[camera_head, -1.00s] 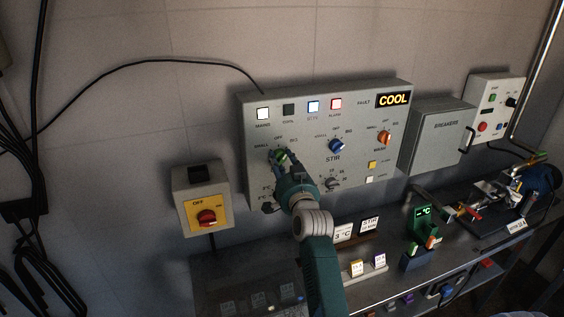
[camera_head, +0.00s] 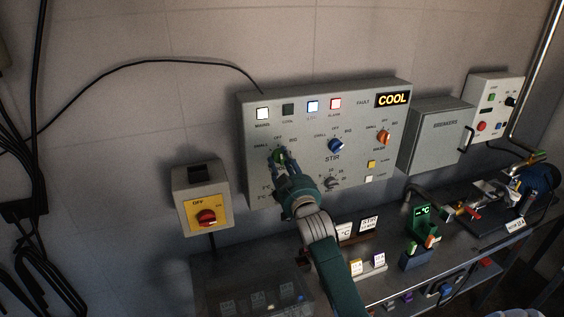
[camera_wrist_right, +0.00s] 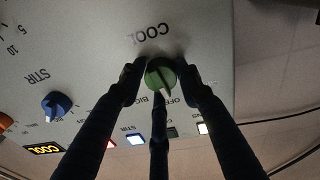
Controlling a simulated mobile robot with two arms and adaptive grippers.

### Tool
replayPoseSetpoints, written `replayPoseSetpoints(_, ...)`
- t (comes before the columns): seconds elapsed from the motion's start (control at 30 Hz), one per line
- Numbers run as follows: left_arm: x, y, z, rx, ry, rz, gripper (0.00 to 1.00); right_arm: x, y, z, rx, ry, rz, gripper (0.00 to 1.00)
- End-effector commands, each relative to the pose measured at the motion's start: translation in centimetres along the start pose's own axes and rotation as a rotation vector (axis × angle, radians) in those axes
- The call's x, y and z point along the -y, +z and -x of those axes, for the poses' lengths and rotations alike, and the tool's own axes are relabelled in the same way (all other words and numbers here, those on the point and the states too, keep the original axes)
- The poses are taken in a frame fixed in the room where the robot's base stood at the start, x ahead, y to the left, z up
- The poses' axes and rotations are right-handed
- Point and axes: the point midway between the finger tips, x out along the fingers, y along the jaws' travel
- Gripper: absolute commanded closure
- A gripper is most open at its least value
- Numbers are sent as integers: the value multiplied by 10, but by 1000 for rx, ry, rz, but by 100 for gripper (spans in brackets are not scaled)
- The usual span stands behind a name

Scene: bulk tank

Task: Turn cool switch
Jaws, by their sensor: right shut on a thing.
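The cool switch is a green round knob (camera_head: 278,155) at the left of the grey control panel (camera_head: 300,112). My right gripper (camera_head: 282,158) reaches it from below right. In the right wrist view, the green knob (camera_wrist_right: 160,74) sits between the dark fingers of my right gripper (camera_wrist_right: 160,78), which are shut on its sides. A third finger is at its lower edge. The COOL label shows above the knob, upside down, with BIG and OFF below it. The knob's exact setting is hard to tell. My left gripper is not in view.
A blue STIR knob (camera_head: 336,146) and an orange WASH knob (camera_head: 384,137) are to the right on the panel. A lit COOL display (camera_head: 394,99) is at top right. A cluttered bench (camera_head: 325,287) lies below.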

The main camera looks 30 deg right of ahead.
Motion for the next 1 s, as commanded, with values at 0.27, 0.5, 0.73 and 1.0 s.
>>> replayPoseSetpoints(0.27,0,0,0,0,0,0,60,2,5,1,5,-6,48,92)
replayPoseSetpoints(0.5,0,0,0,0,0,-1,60,2,5,1,6,-6,50,92)
replayPoseSetpoints(0.73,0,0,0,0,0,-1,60,2,6,1,7,-6,49,48)
replayPoseSetpoints(1.0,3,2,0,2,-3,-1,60,1,3,1,1,-4,49,48)
